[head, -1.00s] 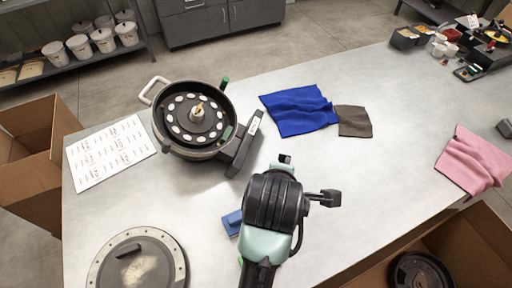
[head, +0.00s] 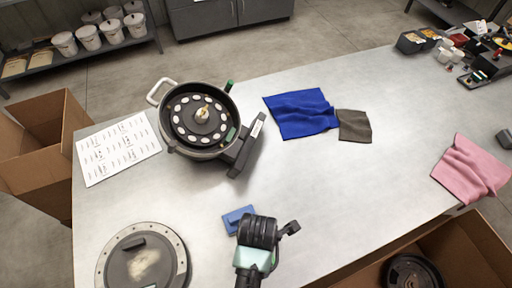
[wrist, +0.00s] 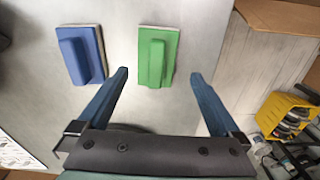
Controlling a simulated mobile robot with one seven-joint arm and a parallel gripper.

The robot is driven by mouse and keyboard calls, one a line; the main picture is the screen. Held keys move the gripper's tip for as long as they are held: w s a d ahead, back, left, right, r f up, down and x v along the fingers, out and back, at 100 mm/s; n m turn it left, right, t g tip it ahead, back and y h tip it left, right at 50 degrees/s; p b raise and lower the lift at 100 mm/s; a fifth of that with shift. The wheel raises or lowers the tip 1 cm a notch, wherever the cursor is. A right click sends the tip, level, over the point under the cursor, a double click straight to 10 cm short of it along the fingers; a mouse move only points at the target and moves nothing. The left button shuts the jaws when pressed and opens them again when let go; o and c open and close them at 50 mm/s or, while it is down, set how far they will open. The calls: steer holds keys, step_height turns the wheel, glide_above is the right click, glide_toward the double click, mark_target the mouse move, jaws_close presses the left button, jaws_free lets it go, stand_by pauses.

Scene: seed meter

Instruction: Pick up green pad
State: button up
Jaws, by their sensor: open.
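The green pad (wrist: 172,58), a flat block with a raised green grip and a pale edge, lies on the grey table in the wrist view. It is ahead of my gripper (wrist: 160,77), in line with the gap between the fingers. The fingers are apart and nothing is between them. A blue pad (wrist: 80,54) of the same form lies to the left of the green one, outside the left finger. The blue pad also shows in the head view (head: 236,219), just left of my arm. The green pad cannot be seen in the head view.
A seed meter housing (head: 200,118) and a printed sheet (head: 117,150) are at the table's left. A round lid (head: 170,244) lies at front left. A blue cloth (head: 300,114) and a pink cloth (head: 470,168) lie further right. An open box (head: 455,240) stands off the front edge.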

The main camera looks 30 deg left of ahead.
steer(key=shift+w+a+f+p, duration=0.1)
steer(key=shift+f+p, duration=0.15)
steer(key=shift+f, duration=1)
steer(key=shift+w+a+f+p, duration=0.1)
steer(key=shift+f+p, duration=0.15)
steer(key=shift+f, duration=1)
steer(key=shift+c, duration=0.3)
steer(key=c, duration=1.3)
steer(key=shift+r, duration=0.1)
step_height(320, 180, up, 10)
steer(key=shift+f+b, duration=0.1)
steer(key=shift+b, duration=0.35)
